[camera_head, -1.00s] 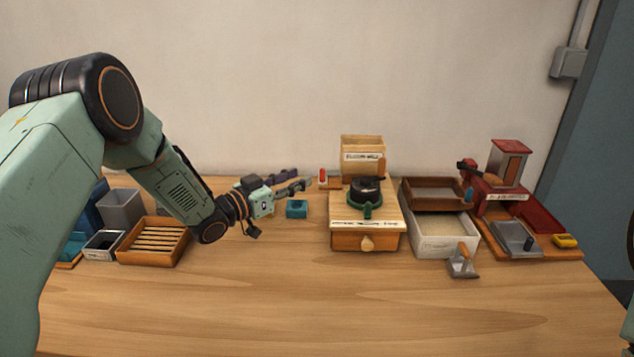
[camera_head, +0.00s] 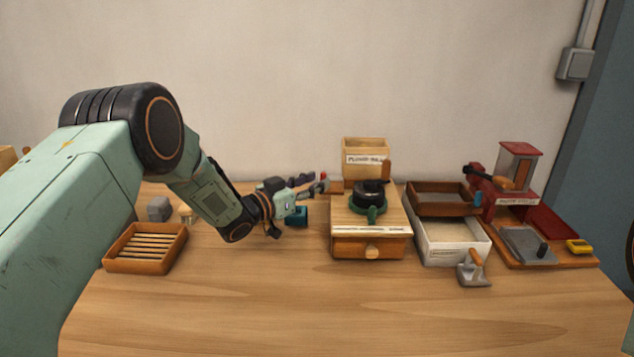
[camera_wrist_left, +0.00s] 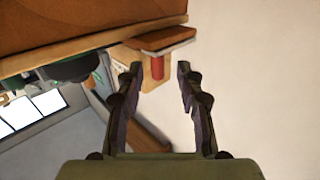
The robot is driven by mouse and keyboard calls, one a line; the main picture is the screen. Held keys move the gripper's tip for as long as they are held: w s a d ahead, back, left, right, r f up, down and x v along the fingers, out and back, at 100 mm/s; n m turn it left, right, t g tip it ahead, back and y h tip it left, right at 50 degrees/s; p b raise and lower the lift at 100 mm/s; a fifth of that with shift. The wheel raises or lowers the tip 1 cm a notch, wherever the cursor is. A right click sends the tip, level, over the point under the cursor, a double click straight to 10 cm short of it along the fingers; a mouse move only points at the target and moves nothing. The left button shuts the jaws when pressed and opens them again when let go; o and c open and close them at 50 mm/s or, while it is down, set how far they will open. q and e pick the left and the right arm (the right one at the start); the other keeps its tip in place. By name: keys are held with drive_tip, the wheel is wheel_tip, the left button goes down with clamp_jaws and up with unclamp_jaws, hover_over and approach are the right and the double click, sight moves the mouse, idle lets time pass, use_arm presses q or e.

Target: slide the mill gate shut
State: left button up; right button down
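The mill is a wooden box (camera_head: 345,215) with a drawer, a black-and-green grinder top (camera_head: 369,198) and a labelled hopper (camera_head: 365,160) behind. My left gripper (camera_head: 318,187) is just left of the mill's back part. In the left wrist view, my left gripper (camera_wrist_left: 160,72) has its two fingers well apart. A red knob (camera_wrist_left: 157,67) shows in line with the gap between the fingertips, beside a brown plate (camera_wrist_left: 165,38); it looks like the gate's handle. I cannot tell how far out the gate is, nor see contact. My right gripper is out of view.
A teal block (camera_head: 296,217) sits under my left gripper. A slatted wooden tray (camera_head: 145,262) stands at left. Right of the mill are a brown tray (camera_head: 440,212) on a white bin (camera_head: 425,252), a scoop (camera_head: 474,275) and a red machine (camera_head: 515,170). The front of the table is clear.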

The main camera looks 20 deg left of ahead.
use_arm(q)
drive_tip(key=shift+x, duration=0.85)
drive_tip(key=shift+d, duration=0.25)
drive_tip(key=shift+s+a+r, duration=0.1)
drive_tip(key=shift+s+r, duration=0.15)
drive_tip(key=shift+w+a+f, duration=0.1)
drive_tip(key=shift+w+f, duration=0.15)
drive_tip(key=shift+f, duration=0.05)
drive_tip(key=c, duration=0.3)
drive_tip(key=shift+s+r, duration=0.1)
clamp_jaws()
